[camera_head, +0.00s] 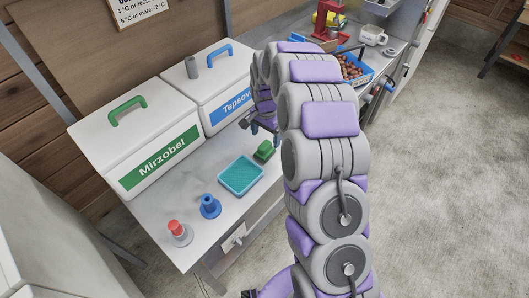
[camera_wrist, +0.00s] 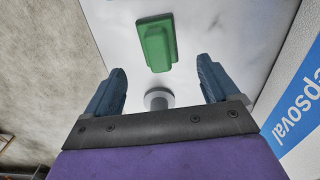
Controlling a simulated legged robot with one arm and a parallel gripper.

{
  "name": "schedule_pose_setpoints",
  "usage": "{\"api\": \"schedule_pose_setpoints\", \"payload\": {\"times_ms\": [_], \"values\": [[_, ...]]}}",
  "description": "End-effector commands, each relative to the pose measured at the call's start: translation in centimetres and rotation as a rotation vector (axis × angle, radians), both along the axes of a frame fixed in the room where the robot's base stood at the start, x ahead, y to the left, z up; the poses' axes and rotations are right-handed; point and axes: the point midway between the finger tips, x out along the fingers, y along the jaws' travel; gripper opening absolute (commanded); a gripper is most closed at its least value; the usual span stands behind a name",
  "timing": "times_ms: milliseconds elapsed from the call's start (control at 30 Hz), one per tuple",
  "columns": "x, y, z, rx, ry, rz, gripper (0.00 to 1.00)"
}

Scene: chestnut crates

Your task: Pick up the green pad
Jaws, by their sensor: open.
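The green pad (camera_head: 265,151) lies on the grey metal counter, just right of the teal tray in the head view. In the wrist view the green pad (camera_wrist: 157,42) is a rounded slab with a raised block on it, ahead of my fingertips and roughly centred between them. My gripper (camera_wrist: 160,92) is open and empty, with its two blue fingers spread apart. In the head view my gripper (camera_head: 262,124) is partly hidden by my arm. It is apart from the pad.
A teal tray (camera_head: 241,176), a blue stamp (camera_head: 209,206) and a red-topped stamp (camera_head: 179,232) stand nearby. White boxes labelled Mirzobel (camera_head: 117,148) and Tepsoval (camera_head: 207,87) stand along the wall. A blue crate of chestnuts (camera_head: 361,75) and a mug (camera_head: 373,36) sit farther back.

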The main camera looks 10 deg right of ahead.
Motion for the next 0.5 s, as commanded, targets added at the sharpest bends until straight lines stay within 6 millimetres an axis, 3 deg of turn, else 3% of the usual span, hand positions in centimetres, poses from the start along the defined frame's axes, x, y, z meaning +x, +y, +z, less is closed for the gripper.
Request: {"api": "schedule_pose_setpoints", "payload": {"times_ms": [100,367,500], "values": [[0.0,0.0,-1.8,-0.001,0.001,0.001,0.88],[-0.1,0.3,-3.5,0.000,-0.001,0.002,0.88],[-0.6,0.6,-5.7,0.000,0.003,0.002,0.88]]}}
